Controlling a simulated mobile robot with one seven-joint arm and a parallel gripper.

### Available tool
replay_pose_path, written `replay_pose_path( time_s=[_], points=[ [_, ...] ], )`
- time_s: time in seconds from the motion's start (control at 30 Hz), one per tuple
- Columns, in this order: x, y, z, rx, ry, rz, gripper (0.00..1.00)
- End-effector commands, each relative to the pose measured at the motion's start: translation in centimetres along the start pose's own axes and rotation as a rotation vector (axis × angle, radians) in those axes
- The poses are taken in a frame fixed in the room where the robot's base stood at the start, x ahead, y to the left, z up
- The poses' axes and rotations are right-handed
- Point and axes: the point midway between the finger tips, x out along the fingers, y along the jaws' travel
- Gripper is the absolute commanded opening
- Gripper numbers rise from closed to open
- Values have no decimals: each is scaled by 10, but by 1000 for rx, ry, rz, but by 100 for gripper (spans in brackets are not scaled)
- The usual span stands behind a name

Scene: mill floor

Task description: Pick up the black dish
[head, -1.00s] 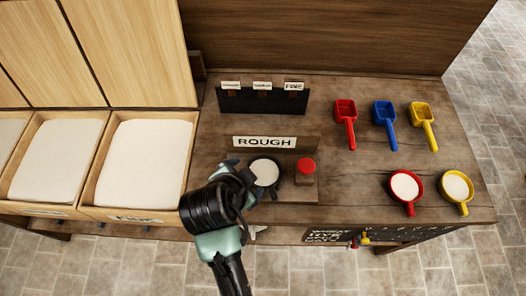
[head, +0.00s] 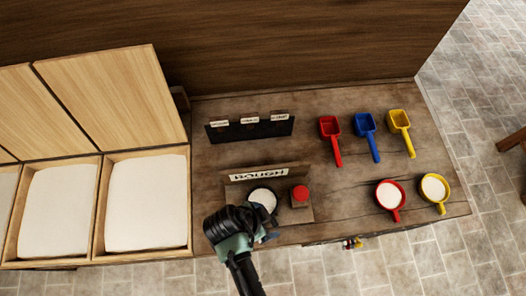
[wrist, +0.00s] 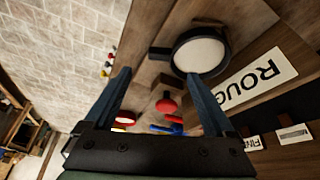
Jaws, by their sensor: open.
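The black dish (head: 263,187) holds white powder and stands at the front of the wooden bench, below the ROUGH sign (head: 264,174). It also shows in the wrist view (wrist: 174,52), with a short dark handle pointing left. My gripper (head: 268,236) is open and empty, just in front of the dish at the bench's front edge. In the wrist view my gripper (wrist: 158,80) has its two fingers apart, with the handle beyond and between the tips. I see no contact with the dish.
A red button (head: 300,193) on a block stands close right of the dish. Red (head: 378,193) and yellow (head: 447,190) dishes of powder are further right, with several scoops behind. Powder bins (head: 99,210) are at left. A dark label rack (head: 250,131) stands behind.

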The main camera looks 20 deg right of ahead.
Motion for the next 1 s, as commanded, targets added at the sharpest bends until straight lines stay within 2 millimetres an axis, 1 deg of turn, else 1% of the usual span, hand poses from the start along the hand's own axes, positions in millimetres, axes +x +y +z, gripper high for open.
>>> replay_pose_path(
  time_s=[0.1,0.27,0.33,0.63,0.77,1.0],
  points=[
    [9,0,0,1,-1,0,89],
    [16,0,0,1,-1,0,89],
    [22,0,1,1,-1,1,89],
    [56,0,5,1,0,1,89],
    [62,-1,5,1,-1,-1,89],
    [63,-1,5,2,-1,-2,89]
  ],
)
